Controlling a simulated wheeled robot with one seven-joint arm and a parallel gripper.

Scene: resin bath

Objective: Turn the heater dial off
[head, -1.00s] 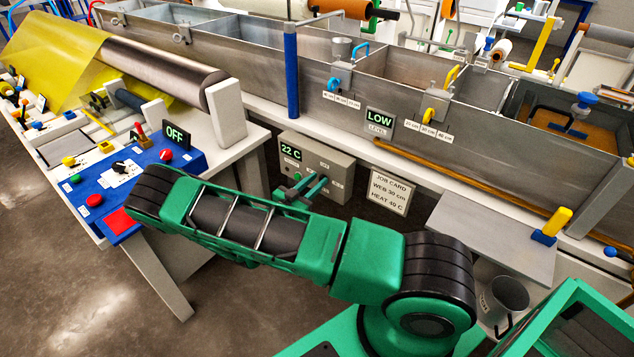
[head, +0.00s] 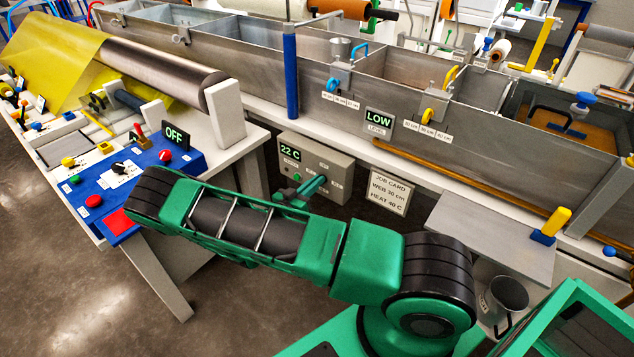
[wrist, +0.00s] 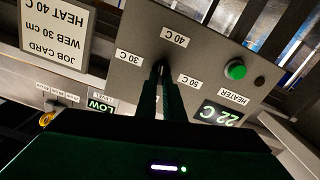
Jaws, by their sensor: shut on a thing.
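The heater box (head: 335,158) is grey and fixed below the tank, with a green "22 C" display (head: 290,153). In the wrist view its face (wrist: 135,75) appears upside down, with 30 C, 40 C and 50 C labels around the dial's place. A lit green button (wrist: 235,69) sits beside the HEATER label, next to a small dark lamp (wrist: 259,81). My gripper (head: 320,181) reaches the box front. In the wrist view its fingers (wrist: 160,77) are close together, shut on the dial. They hide most of the dial, so I cannot tell where it points.
The job card (head: 389,193) hangs right of the box, reading web 30 cm and heat 40 C. A LOW level sign (head: 379,122) is on the tank wall (head: 250,75). A blue control panel (head: 135,185) stands left; a grey shelf (head: 490,235) juts out right.

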